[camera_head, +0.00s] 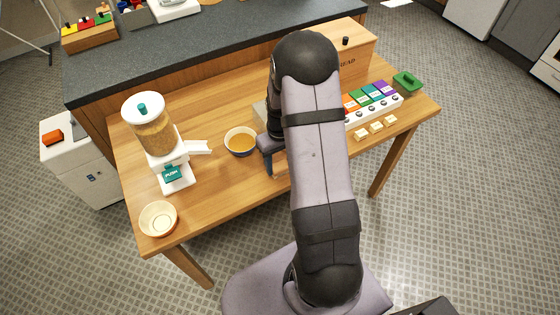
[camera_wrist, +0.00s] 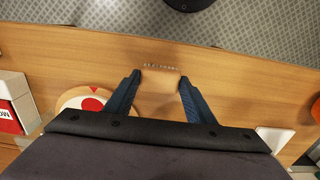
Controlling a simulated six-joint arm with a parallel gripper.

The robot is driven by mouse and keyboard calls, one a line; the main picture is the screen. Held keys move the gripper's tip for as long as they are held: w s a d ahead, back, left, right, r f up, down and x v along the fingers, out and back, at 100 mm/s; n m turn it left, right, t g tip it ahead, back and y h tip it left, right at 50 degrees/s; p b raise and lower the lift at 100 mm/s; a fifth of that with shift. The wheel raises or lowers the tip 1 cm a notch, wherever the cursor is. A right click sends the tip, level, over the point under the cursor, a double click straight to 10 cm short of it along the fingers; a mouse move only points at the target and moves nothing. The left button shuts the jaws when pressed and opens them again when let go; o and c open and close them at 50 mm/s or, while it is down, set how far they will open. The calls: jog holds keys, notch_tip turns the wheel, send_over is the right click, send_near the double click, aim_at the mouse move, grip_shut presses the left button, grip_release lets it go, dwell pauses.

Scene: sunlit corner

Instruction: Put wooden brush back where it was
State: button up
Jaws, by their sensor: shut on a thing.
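The wooden brush (camera_wrist: 160,82) shows in the wrist view as a plain light-wood block between my two blue fingertips. My gripper (camera_wrist: 158,88) is shut on it, just above or at the wooden table (camera_wrist: 240,62); I cannot tell whether the brush touches the tabletop. In the head view my gripper (camera_head: 268,166) is partly hidden behind my arm, near the table's front edge, and most of the brush is hidden.
A bowl with orange-brown contents (camera_head: 240,150) stands left of my gripper. Farther left are a grain dispenser (camera_head: 152,135) and an empty bowl (camera_head: 158,219). Right of my arm are a bread box (camera_head: 358,68), colored packets (camera_head: 365,97), small pale blocks (camera_head: 376,128) and a green container (camera_head: 408,82).

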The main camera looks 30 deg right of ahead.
aim_at(280, 166)
jog(key=shift+f, duration=0.2)
jog(key=o, duration=1)
jog(key=shift+r, duration=0.1)
notch_tip(280, 166, up, 12)
jog(key=b, duration=0.3)
jog(key=s+a, duration=0.4)
jog(key=s, duration=0.1)
jog(key=s+a, duration=0.4)
jog(key=s, duration=0.1)
jog(key=s+a+f, duration=0.1)
jog(key=s+a, duration=0.4)
jog(key=shift+s+f, duration=0.1)
jog(key=shift+s, duration=0.25)
